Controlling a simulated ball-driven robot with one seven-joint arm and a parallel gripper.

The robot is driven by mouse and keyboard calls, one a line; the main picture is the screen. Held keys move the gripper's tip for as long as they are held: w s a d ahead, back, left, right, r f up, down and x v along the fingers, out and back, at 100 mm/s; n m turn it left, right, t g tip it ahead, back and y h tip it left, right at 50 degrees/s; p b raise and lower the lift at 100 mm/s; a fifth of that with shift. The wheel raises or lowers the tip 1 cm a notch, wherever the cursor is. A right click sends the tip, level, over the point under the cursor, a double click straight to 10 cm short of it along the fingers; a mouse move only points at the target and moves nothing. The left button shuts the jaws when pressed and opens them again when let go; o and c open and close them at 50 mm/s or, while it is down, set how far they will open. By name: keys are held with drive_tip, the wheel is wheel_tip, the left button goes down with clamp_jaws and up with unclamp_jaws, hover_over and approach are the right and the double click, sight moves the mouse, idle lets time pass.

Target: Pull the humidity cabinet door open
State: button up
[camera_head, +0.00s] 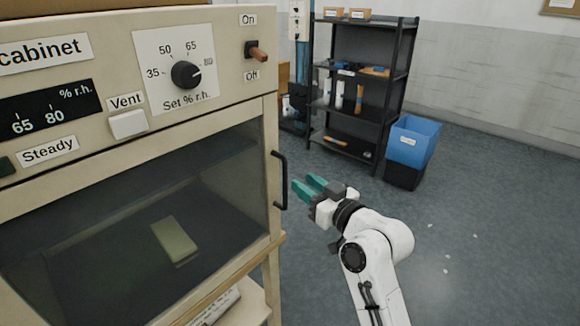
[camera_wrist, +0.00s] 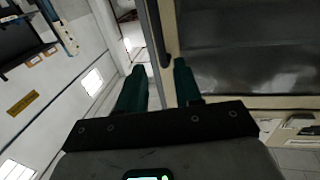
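The humidity cabinet (camera_head: 215,100) fills the left of the head view. Its glazed door (camera_head: 130,215) looks shut, and a greenish block is visible behind the glass. A dark vertical bar handle (camera_head: 281,180) is on the door's right edge. My gripper (camera_head: 306,187) is just right of the handle, its teal fingers apart and pointing at it. In the wrist view the handle (camera_wrist: 153,35) runs down toward the gap between the two open fingers (camera_wrist: 160,80). I cannot tell whether the fingers touch it. The gripper holds nothing visible.
A dark shelf unit (camera_head: 345,127) with bottles and boxes stands at the back. A blue bin (camera_head: 413,140) on a black one is beside it. The grey floor (camera_head: 490,220) to the right is mostly clear, with a few small white scraps.

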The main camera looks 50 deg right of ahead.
sight(286, 171)
drive_tip(key=w, duration=0.2)
drive_tip(key=w+p, duration=0.1)
drive_tip(key=w, duration=0.2)
drive_tip(key=w+d, duration=0.1)
drive_tip(key=w, duration=0.2)
drive_tip(key=shift+w+d, duration=0.1)
drive_tip(key=shift+w, duration=0.1)
drive_tip(key=shift+c, duration=0.2)
clamp_jaws()
